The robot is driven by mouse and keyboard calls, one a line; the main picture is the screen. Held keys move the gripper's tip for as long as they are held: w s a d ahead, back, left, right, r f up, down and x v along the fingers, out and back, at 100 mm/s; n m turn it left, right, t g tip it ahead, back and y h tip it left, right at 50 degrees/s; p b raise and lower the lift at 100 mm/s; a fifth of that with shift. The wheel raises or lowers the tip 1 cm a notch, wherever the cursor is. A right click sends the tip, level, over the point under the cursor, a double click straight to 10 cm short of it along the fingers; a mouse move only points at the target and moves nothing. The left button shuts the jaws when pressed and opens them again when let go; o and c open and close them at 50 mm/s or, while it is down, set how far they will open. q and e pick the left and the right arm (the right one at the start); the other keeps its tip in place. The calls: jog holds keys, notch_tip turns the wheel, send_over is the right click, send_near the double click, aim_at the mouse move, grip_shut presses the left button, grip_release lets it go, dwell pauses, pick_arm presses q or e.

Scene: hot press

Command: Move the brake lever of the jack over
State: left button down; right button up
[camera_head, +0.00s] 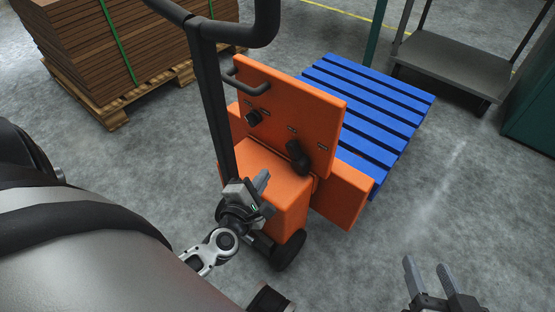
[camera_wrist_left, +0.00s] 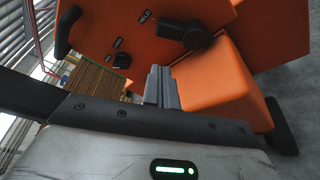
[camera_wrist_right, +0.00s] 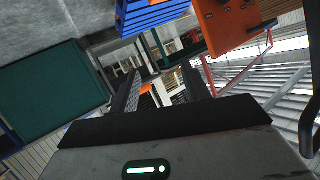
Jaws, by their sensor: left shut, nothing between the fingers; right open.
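The orange jack (camera_head: 305,105) stands in the middle of the head view, with its upright panel facing me. A short black lever (camera_head: 298,157) sits low on the right part of the panel; I take it for the brake lever. It also shows in the left wrist view (camera_wrist_left: 185,34), near a label reading "HELD". My left gripper (camera_head: 262,180) is shut and empty, just below and left of the lever in the head view. Its fingers (camera_wrist_left: 161,84) appear apart from the lever. My right gripper (camera_head: 428,264) is open and empty at the lower right, well away from the panel.
The jack's black handle post (camera_head: 210,100) rises left of the panel, close to my left gripper. A black knob (camera_head: 254,118) is also on the panel. A blue slatted pallet (camera_head: 370,100) lies behind. Stacked boards (camera_head: 100,45) are at back left; a grey cart (camera_head: 455,65) at back right.

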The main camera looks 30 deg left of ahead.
aim_at(298, 158)
pick_arm(q)
jog(key=shift+w, duration=0.1)
jog(key=b+x, duration=0.1)
jog(key=x, duration=0.7)
jog(key=shift+w+a, duration=0.1)
jog(key=shift+w, duration=0.2)
jog(key=shift+w+a+f, duration=0.1)
jog(key=shift+w+f, duration=0.05)
jog(key=shift+w, duration=0.45)
pick_arm(e)
jog(key=shift+s+a+r+t+y, duration=0.15)
jog(key=shift+r+t+y, duration=0.15)
jog(key=shift+r, duration=0.3)
jog(key=shift+f, duration=0.15)
pick_arm(q)
jog(key=shift+s, duration=0.1)
jog(key=shift+m, duration=0.3)
pick_arm(e)
jog(key=shift+s+d, duration=0.1)
jog(key=shift+d, duration=0.3)
